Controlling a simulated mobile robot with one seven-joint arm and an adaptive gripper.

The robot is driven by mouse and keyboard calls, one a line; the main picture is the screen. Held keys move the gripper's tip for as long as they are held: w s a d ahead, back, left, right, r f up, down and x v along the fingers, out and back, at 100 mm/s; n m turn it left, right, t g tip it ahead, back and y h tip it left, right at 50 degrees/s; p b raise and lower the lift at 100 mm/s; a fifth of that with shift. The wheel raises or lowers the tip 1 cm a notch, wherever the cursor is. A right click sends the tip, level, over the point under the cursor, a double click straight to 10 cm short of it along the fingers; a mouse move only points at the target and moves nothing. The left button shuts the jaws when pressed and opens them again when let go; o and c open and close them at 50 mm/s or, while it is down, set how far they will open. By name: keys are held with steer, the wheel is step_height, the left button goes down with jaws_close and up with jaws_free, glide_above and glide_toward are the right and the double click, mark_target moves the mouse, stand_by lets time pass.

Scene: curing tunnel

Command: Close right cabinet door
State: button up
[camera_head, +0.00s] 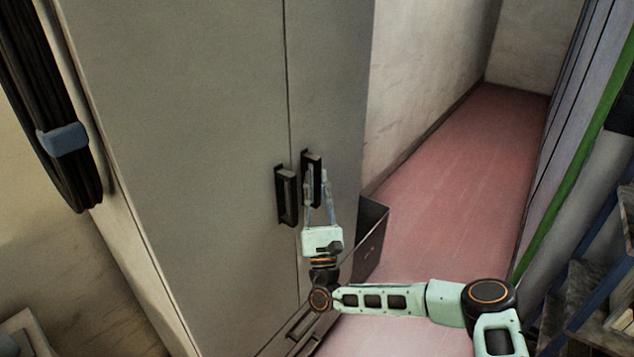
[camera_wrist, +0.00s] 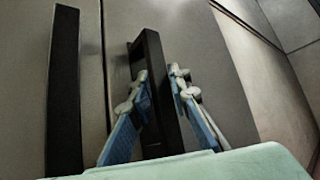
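The tall grey cabinet (camera_head: 190,130) has two doors with a thin dark seam between them. The right cabinet door (camera_head: 335,90) looks shut or almost shut; I cannot tell whether a small gap remains. Its black handle (camera_head: 311,165) stands upright beside the left door's black handle (camera_head: 287,195). My gripper (camera_head: 316,180) is at the right door's handle, one finger on each side. In the wrist view, my gripper (camera_wrist: 158,72) has its fingertips close against both sides of the right handle (camera_wrist: 152,55). The left handle (camera_wrist: 64,90) is to the left, clear of the fingers.
A dark open box or drawer (camera_head: 372,235) juts out at the cabinet's lower right. A reddish floor aisle (camera_head: 450,150) runs clear beyond it. Shelving (camera_head: 600,260) stands at the right edge. Black cables with a blue clamp (camera_head: 64,139) hang at the left.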

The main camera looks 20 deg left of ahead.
steer(key=v, duration=1.1)
steer(key=shift+s+f, duration=0.2)
steer(key=shift+f, duration=0.15)
steer(key=shift+d, duration=0.15)
